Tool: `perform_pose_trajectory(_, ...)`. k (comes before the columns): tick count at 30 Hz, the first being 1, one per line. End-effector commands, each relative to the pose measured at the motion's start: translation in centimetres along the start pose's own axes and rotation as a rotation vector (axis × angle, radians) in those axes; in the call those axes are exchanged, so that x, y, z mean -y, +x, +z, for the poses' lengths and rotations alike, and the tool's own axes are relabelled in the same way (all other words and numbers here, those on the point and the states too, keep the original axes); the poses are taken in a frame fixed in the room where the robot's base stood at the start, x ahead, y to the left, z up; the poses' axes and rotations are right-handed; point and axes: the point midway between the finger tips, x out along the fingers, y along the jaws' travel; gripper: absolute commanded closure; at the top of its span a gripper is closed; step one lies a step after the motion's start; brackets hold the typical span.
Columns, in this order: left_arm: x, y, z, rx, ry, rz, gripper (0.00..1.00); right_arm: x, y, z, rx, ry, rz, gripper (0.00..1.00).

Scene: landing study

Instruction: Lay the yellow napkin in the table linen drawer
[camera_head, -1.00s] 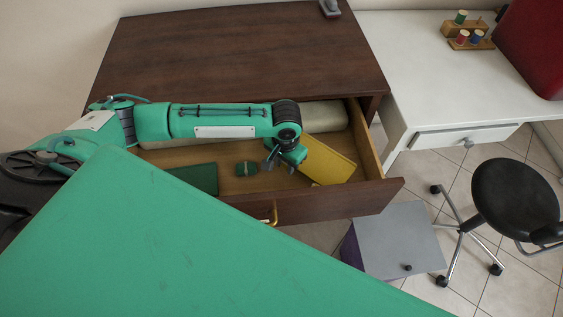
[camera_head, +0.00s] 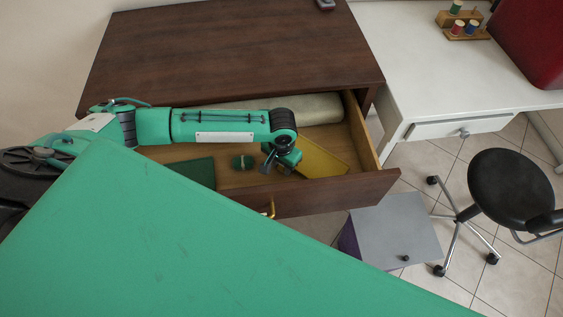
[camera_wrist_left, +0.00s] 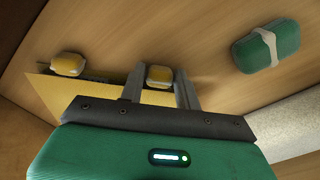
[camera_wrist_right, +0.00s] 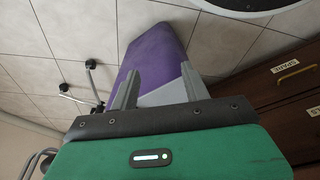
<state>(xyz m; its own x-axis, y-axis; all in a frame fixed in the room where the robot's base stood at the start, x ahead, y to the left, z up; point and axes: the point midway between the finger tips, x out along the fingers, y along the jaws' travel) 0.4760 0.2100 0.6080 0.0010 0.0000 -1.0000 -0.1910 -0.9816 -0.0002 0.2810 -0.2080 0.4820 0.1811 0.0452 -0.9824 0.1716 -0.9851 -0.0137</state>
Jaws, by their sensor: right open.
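The open table linen drawer (camera_head: 335,192) has a dark front and a light wood floor. My left gripper (camera_head: 277,163) is low inside it. In the left wrist view the yellow napkin (camera_wrist_left: 159,77), a small banded bundle, sits between the fingers of my left gripper (camera_wrist_left: 160,85), which look closed on it. It is close above or on the drawer floor; I cannot tell which. In the head view my gripper hides it. A second yellow bundle (camera_wrist_left: 68,64) lies to its left. My right gripper (camera_wrist_right: 160,85) is open and empty, outside the drawer.
A grey-topped purple box (camera_head: 395,235) and a black stool (camera_head: 510,185) stand on the floor at right.

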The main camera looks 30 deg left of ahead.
Motion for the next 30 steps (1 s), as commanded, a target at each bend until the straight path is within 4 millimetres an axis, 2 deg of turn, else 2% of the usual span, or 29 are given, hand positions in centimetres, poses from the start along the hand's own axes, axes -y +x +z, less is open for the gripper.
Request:
perform_pose_trajectory(1, 0.0, 0.0, 0.0, -0.001, 0.0, 0.0, 0.56, 0.0, 0.1, -0.1, -0.001, 0.0, 0.0, 0.53)
perform_pose_trajectory(2, 0.0, 0.0, 0.0, -0.001, 0.0, 0.0, 0.5, 0.0, 0.1, -0.2, -0.003, -0.001, 0.0, 0.53)
perform_pose_trajectory(14, 0.0, -0.5, -0.1, -0.004, 0.001, 0.0, 0.5, 0.0, -0.1, -0.8, -0.015, -0.002, 0.0, 0.53)
perform_pose_trajectory(16, 0.1, -1.0, -0.1, -0.004, 0.001, -0.001, 0.5, 0.3, -0.9, -0.7, -0.019, -0.001, -0.004, 0.53)
perform_pose_trajectory(18, 0.0, -2.7, -0.1, -0.004, 0.0, 0.001, 0.5, 0.4, -1.2, -0.5, -0.016, 0.0, -0.006, 0.53)
perform_pose_trajectory(24, 0.0, -7.4, -0.1, -0.003, 0.001, 0.001, 0.5, 0.2, 0.2, 0.0, 0.0, -0.001, -0.003, 0.53)
perform_pose_trajectory(30, 0.0, -11.2, -0.1, -0.004, 0.0, 0.001, 0.5, 0.0, 1.9, 0.6, 0.004, -0.003, 0.0, 0.53)
